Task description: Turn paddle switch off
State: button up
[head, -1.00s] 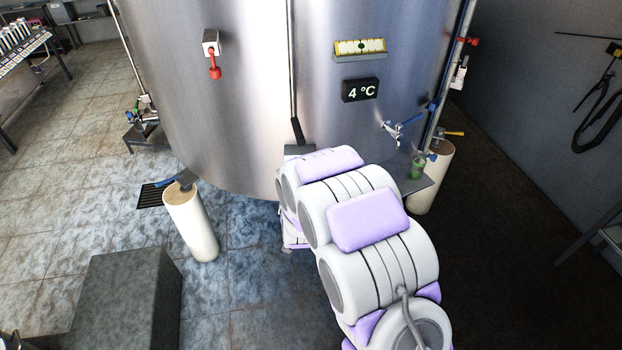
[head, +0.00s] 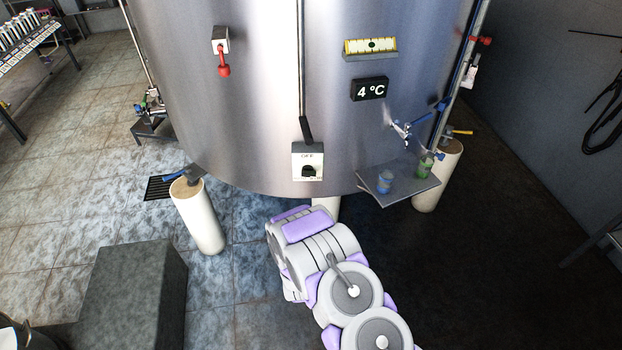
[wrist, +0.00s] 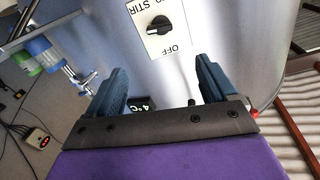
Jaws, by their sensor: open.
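The paddle switch is a white plate (head: 307,150) with a black knob (head: 309,171) on the front of the steel tank, low in the middle, with OFF printed above the knob. In the wrist view the plate shows upside down (wrist: 170,45), with OFF and STIR lettering around its black knob (wrist: 158,27). I cannot tell for sure which mark the knob points to. My gripper (wrist: 163,85) is open and empty, its two dark blue fingers apart below the switch in the wrist picture and not touching it. My gripper is hidden in the head view.
A red-handled fitting (head: 222,58) is at upper left on the tank (head: 260,90). A 4 °C display (head: 369,89) sits to the right. A small shelf (head: 402,190) with cups (head: 385,182) juts out at lower right. A grey block (head: 135,290) stands at lower left.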

aim_at(309, 176)
jog(key=w+b, duration=0.1)
jog(key=w, duration=0.4)
jog(key=w+a, duration=0.1)
jog(key=w, duration=0.5)
jog(key=w+b, duration=0.1)
jog(key=w, duration=0.4)
jog(key=shift+w+a+b, duration=0.3)
jog(key=shift+a, duration=0.1)
jog(key=c, duration=1.1)
